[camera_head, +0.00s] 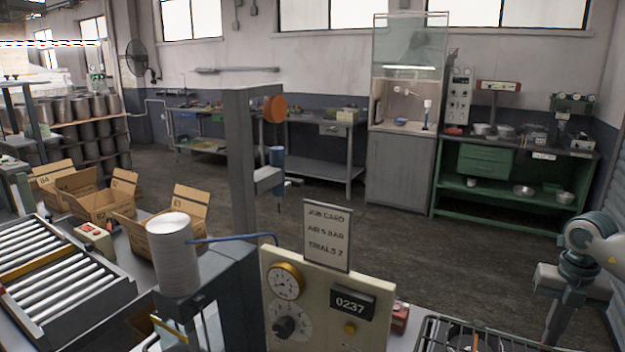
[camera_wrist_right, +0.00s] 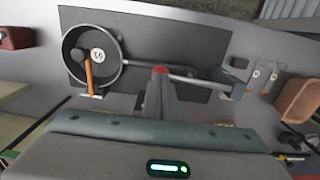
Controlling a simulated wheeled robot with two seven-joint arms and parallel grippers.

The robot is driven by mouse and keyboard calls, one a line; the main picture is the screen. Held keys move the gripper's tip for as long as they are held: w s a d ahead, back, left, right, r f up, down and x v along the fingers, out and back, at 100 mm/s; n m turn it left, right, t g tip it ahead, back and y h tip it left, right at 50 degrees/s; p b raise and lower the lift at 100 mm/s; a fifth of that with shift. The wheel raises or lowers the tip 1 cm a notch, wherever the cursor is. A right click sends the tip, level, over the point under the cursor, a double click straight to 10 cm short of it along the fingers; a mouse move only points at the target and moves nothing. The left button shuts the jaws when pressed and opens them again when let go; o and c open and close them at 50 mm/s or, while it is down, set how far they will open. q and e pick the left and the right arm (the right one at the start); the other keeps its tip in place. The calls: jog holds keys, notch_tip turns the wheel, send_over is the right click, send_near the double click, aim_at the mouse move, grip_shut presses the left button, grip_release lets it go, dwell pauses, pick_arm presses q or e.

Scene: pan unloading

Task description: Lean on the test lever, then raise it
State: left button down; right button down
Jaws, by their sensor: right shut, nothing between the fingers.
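My right gripper (camera_head: 552,335) points down at the right edge of the head view, its tips near the bottom border. In the right wrist view its fingers (camera_wrist_right: 158,98) are together and empty. A small red part (camera_wrist_right: 160,70) shows at their tips; I cannot tell whether they touch it. Beyond them a dark round pan (camera_wrist_right: 75,58) lies on a dark plate (camera_wrist_right: 150,28), a wooden-handled piece in it. A grey bar (camera_wrist_right: 195,79) runs right from the pan side to a dark block (camera_wrist_right: 236,80). I cannot make out for certain which part is the test lever. My left gripper is out of view.
A panel (camera_head: 328,288) with a gauge, counter and job card (camera_head: 327,238) stands at the front centre. A press column (camera_head: 240,160) rises behind it. A wire rack (camera_head: 425,335) is at bottom right. A roller conveyor (camera_head: 35,258) and open cartons (camera_head: 178,232) are left.

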jog(key=shift+f+b, duration=0.4)
jog(key=shift+f, duration=0.35)
jog(key=shift+s+a+f, duration=0.15)
jog(key=shift+f, duration=0.15)
dwell(1.0)
jog(key=shift+r, duration=0.25)
dwell(0.7)
jog(key=shift+r+p, duration=2.55)
jog(key=shift+r, duration=1.05)
jog(key=shift+f, duration=0.1)
